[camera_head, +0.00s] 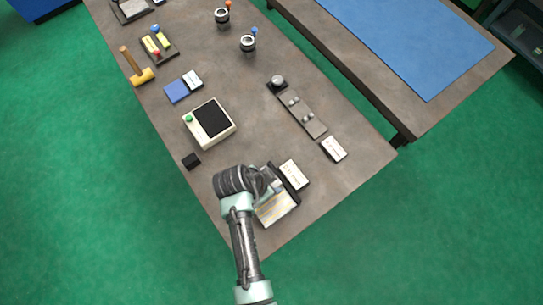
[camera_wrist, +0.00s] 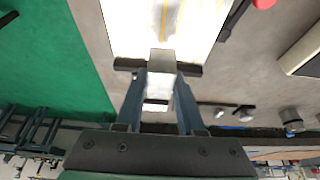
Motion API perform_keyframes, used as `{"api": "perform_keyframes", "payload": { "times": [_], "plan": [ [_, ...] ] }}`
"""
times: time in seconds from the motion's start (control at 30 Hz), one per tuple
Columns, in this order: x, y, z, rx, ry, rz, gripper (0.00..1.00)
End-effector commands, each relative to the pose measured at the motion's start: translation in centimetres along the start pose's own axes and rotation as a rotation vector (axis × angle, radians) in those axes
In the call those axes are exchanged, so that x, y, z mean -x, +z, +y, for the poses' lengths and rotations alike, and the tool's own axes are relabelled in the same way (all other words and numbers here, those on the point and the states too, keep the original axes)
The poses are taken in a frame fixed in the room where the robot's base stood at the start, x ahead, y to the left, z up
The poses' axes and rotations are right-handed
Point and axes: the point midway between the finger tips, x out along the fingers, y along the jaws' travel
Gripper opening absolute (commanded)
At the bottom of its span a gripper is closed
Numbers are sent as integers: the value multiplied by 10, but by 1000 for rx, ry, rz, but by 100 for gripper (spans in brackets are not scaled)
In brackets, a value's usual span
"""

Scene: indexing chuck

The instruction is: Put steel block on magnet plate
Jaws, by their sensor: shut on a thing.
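The magnet plate (camera_head: 278,210) is a pale plate with yellow stripes and a dark bar along its far edge, at the table's near corner. It also shows, bright, at the top of the wrist view (camera_wrist: 190,25). My gripper (camera_head: 272,188) is over the plate in the head view. In the wrist view its two fingers are shut on the grey steel block (camera_wrist: 162,60), which overlaps the plate's edge and the dark bar. In the head view the arm hides the block. Whether the block touches the plate cannot be told.
A white label card (camera_head: 294,174) lies beside the bar. A strip with knobs (camera_head: 302,114) lies to the right. The table's near edges are close.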

Motion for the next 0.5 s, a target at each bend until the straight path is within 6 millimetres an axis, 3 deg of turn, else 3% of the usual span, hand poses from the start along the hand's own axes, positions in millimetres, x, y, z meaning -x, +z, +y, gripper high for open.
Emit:
{"api": "perform_keyframes", "payload": {
  "times": [0.23, 0.5],
  "plan": [
    [-27, 11, 0, 1, 0, 0, 0],
    [-31, 12, 0, 0, -2, 1, 0]
  ]
}}
